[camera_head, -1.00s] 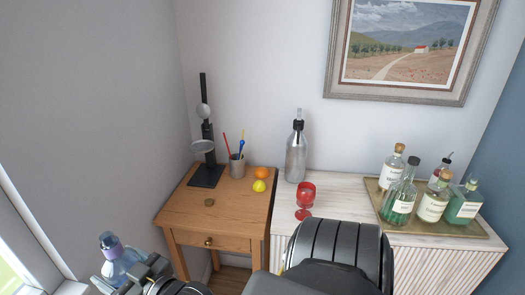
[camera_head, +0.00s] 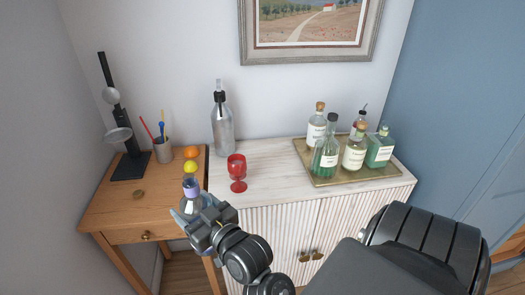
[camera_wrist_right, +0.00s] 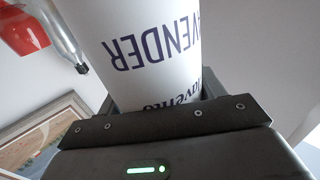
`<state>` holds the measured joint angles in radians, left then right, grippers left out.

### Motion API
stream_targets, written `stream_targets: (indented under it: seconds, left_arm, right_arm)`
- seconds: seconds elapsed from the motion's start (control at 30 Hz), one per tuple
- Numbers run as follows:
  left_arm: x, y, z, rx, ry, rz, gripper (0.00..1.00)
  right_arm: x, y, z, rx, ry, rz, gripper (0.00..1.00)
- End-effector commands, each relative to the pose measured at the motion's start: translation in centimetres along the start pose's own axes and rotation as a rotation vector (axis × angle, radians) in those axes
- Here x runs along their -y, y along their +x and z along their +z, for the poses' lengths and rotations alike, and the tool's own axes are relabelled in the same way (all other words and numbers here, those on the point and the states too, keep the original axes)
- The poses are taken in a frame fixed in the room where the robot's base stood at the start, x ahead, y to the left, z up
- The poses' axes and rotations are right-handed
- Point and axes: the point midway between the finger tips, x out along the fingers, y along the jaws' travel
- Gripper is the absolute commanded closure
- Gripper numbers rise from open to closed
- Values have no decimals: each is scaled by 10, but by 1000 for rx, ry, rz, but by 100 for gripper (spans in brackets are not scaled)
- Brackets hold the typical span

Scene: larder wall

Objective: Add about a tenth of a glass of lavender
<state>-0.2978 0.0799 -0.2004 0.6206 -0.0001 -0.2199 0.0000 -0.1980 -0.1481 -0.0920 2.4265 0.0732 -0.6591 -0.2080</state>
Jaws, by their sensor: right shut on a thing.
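The lavender bottle (camera_head: 191,190) has a purple band around its neck and a pale body. My right gripper (camera_head: 203,216) is shut on it, holding it upright in front of the wooden side table. In the right wrist view the white label with purple "LAVENDER" lettering (camera_wrist_right: 155,45) fills the space between the jaws. The red stemmed glass (camera_head: 237,169) stands on the white cabinet's left part, right of and beyond the bottle, apart from it. It also shows at the top left of the right wrist view (camera_wrist_right: 22,28). I cannot tell its contents. My left gripper is out of view.
A tall grey bottle with a black-collared spout (camera_head: 223,128) stands behind the glass. A gold tray (camera_head: 310,170) at right holds several bottles. The wooden table (camera_head: 112,208) bears a black stand, a pencil cup, an orange and a lemon. The cabinet top between glass and tray is clear.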

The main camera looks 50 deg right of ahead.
Motion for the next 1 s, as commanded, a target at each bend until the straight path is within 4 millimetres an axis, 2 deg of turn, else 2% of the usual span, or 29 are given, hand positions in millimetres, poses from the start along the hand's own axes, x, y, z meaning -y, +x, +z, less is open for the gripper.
stream_targets:
  seconds: [0.03, 0.17, 0.27, 0.47, 0.6, 0.7, 0.83, 1.0]
  left_arm:
    - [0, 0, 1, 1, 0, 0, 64]
    - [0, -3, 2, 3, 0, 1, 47]
    - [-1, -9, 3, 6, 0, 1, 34]
    - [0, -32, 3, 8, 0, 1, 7]
    - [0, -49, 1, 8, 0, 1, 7]
    - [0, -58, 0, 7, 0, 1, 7]
    - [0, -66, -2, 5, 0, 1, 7]
    - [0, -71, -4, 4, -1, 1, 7]
  right_arm:
    - [0, 0, -2, -5, 0, -1, 82]
    - [-1, 3, -2, -5, -2, -1, 82]
    - [-4, 14, 0, -3, -6, -3, 82]
    - [-28, 60, 12, 2, -18, 0, 82]
    - [-62, 98, 21, 3, -19, 15, 83]
    - [-87, 119, 25, 2, -16, 28, 83]
    - [-116, 138, 28, -1, -10, 45, 82]
    - [-138, 151, 29, -4, -4, 59, 82]
